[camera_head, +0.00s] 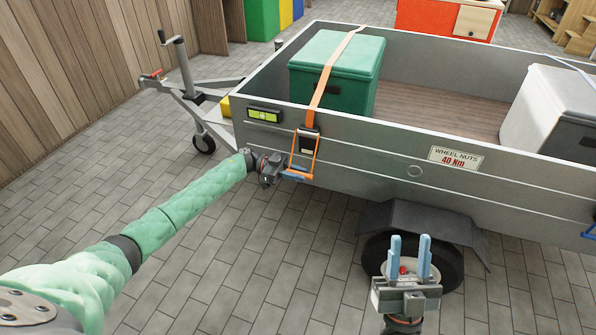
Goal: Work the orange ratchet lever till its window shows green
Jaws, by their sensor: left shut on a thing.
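The orange ratchet lever (316,157) hangs on the outside of the grey trailer's side wall, below a dark ratchet body (306,143). An orange strap (332,72) runs from the ratchet up over a green lidded box (345,75). My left gripper (297,175) is shut on the lower end of the lever, which points down. The ratchet's window is too small to read its colour. My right gripper (410,240) is in front of the trailer wheel, its blue fingers apart with nothing between them.
A yellow-green vial (263,115) in a dark frame is on the trailer wall (375,150), left of the ratchet. A white box (545,110) stands in the trailer at right. A sign reads "WHEEL NUTS 40 Nm" (455,158). The paved floor (230,260) in front is clear.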

